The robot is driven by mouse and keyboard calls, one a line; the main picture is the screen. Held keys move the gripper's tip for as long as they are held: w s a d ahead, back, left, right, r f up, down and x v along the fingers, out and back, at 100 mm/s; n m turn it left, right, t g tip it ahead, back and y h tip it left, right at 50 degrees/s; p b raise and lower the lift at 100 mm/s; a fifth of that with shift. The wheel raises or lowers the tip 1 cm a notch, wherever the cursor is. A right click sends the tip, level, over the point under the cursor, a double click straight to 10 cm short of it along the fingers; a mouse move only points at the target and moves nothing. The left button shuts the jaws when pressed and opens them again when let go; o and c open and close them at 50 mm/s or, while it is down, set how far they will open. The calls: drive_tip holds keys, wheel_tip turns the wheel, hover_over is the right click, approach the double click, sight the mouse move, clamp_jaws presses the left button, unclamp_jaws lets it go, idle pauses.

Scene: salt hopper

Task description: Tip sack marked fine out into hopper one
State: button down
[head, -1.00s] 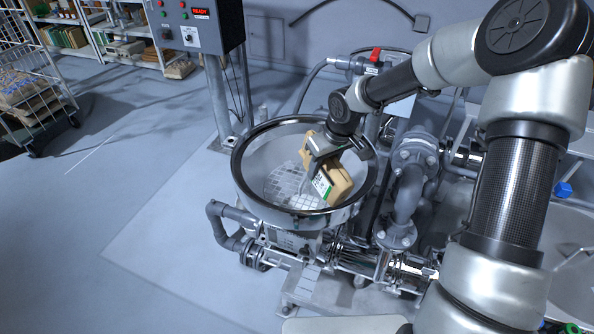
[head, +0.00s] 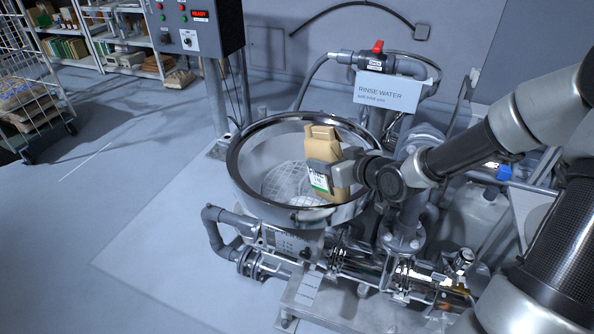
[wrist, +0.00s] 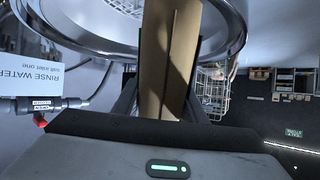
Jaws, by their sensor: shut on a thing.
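The sack marked fine is a tan paper packet (head: 325,150) with a white label and a green stripe. My gripper (head: 334,174) is shut on it from the right side. The sack is nearly upright, leaning slightly, over the hopper's right part. The hopper (head: 238,181) is a round steel bowl with a wide rim and a white grid inside. No salt is seen falling. In the wrist view the sack (wrist: 168,60) fills the middle between the fingers, and the hopper rim (wrist: 75,35) curves behind it. The hopper's number cannot be read in the head view.
A rinse water sign (head: 390,92) and a red-handled valve (head: 377,47) stand behind the hopper. A control box (head: 195,25) is at the back left. A wire cage trolley (head: 30,90) is at far left. Pipes run right of the hopper. The left floor is clear.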

drive_tip(key=t+y+b, duration=0.1)
drive_tip(key=b, duration=0.1)
drive_tip(key=t+y+b, duration=0.1)
drive_tip(key=t+b, duration=0.1)
drive_tip(key=r+t+b, duration=0.1)
drive_tip(key=b, duration=0.1)
drive_tip(key=shift+s+d+y, duration=0.3)
drive_tip(key=shift+s+y, duration=0.1)
drive_tip(key=shift+r+t+b, duration=0.15)
drive_tip(key=shift+t+b, duration=0.15)
drive_tip(key=shift+b, duration=0.1)
drive_tip(key=shift+r, duration=0.1)
